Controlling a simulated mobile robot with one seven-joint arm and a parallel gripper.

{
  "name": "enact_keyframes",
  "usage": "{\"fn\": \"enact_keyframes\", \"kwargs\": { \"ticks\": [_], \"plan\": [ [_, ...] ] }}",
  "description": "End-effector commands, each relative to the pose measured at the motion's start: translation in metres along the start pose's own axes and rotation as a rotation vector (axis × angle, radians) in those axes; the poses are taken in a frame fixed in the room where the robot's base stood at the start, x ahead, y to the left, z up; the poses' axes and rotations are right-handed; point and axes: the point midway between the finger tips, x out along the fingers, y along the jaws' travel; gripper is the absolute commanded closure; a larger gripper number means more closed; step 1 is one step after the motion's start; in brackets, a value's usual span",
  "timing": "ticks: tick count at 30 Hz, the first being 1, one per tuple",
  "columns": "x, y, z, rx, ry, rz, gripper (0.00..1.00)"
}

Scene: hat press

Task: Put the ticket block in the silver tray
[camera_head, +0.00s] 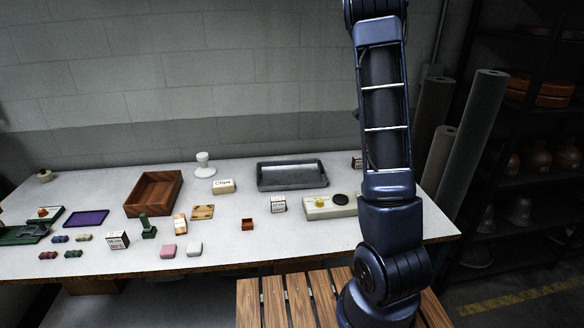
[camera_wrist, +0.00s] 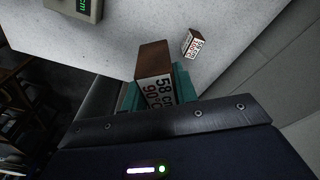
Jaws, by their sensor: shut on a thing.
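My gripper (camera_wrist: 157,90) shows in the wrist view with teal fingertips shut on a block (camera_wrist: 154,60). The held block has brown sides and a white face printed "58 cm" and "90". It appears raised above the table near its edge. In the head view the gripper and held block seem hidden behind my arm. A similar printed block (camera_wrist: 195,43) lies on the table ahead of the gripper, apart from it. The silver tray (camera_head: 293,184) stands at the back of the table in the head view, left of my arm, and looks empty. It is not in the wrist view.
A pale box with a dial (camera_head: 322,210) stands in front of the tray. A small labelled block (camera_head: 279,205) sits beside it. A wooden tray (camera_head: 148,206), a "Clips" box (camera_head: 223,186) and a white stand (camera_head: 204,168) are further left. Rolls (camera_head: 478,125) stand beyond the table's right end.

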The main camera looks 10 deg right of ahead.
Motion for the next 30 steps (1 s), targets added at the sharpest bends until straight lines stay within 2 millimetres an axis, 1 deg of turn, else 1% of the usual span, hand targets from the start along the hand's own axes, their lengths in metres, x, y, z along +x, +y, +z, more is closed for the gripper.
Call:
{"fn": "enact_keyframes", "kwargs": {
  "ticks": [1, 3, 5, 6, 11, 12, 14, 15, 18, 22, 24, 27, 30],
  "plan": [
    [-0.002, -0.021, 0.012, -0.063, 0.0, -0.01, 0.94],
    [-0.005, -0.048, 0.028, -0.15, 0.0, -0.022, 0.94],
    [-0.007, -0.069, 0.043, -0.224, 0.001, -0.033, 0.94],
    [-0.009, -0.084, 0.053, -0.274, 0.001, -0.04, 0.94],
    [-0.018, -0.137, 0.098, -0.468, 0.005, -0.069, 0.94],
    [-0.021, -0.15, 0.11, -0.517, 0.006, -0.077, 0.94],
    [-0.024, -0.168, 0.128, -0.588, 0.008, -0.088, 0.94],
    [-0.027, -0.179, 0.141, -0.634, 0.009, -0.095, 0.94],
    [-0.033, -0.204, 0.169, -0.738, 0.013, -0.113, 0.94],
    [-0.041, -0.227, 0.199, -0.84, 0.019, -0.131, 0.94],
    [-0.043, -0.234, 0.21, -0.879, 0.021, -0.137, 0.94],
    [-0.045, -0.241, 0.22, -0.912, 0.022, -0.143, 0.94],
    [-0.039, -0.244, 0.225, -0.926, 0.021, -0.144, 0.94]
  ]
}}
